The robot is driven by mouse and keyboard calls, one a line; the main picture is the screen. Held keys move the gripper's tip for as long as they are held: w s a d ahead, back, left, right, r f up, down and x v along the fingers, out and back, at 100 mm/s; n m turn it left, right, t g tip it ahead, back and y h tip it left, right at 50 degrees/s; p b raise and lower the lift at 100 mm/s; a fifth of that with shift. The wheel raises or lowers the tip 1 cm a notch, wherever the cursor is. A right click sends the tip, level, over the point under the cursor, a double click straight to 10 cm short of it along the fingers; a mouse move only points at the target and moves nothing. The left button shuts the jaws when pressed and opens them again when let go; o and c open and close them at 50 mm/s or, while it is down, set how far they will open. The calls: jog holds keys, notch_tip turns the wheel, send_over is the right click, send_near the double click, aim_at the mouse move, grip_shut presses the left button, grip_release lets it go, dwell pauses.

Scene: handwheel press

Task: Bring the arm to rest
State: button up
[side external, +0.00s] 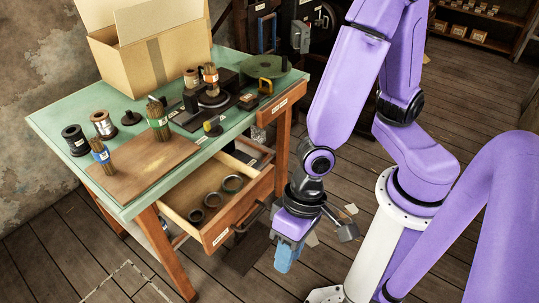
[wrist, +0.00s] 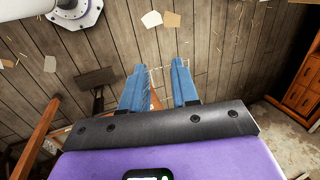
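My gripper (side external: 286,262) hangs pointing down beside the green-topped workbench (side external: 55,118), to the right of its pulled-out drawer (side external: 212,243). In the wrist view my gripper (wrist: 157,66) shows two blue fingers apart, with floorboards and a thin orange-brown strip visible between them. Nothing is held. The gripper looks clear of the drawer's dark handle (side external: 240,232), though the exact distance is hard to tell. My purple arm is bent, its forearm reaching down to the gripper.
An open cardboard box (side external: 150,60), spools, brush bundles and a brown board (side external: 140,165) sit on the bench. Paper scraps (wrist: 152,19) lie on the wooden floor. A wooden cabinet (wrist: 300,90) stands at the right in the wrist view.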

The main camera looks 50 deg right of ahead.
jog(key=d+r+n+h, duration=0.1)
jog(key=d+r+n, duration=0.4)
jog(key=d, duration=0.5)
jog(key=w+d+r+n+h, duration=0.1)
jog(key=d+r+n+h, duration=0.1)
jog(key=d+r+n, duration=0.4)
jog(key=d+n, duration=0.1)
jog(key=d, duration=0.3)
jog(key=shift+w+r+t, duration=0.25)
jog(key=shift+r+t, duration=0.05)
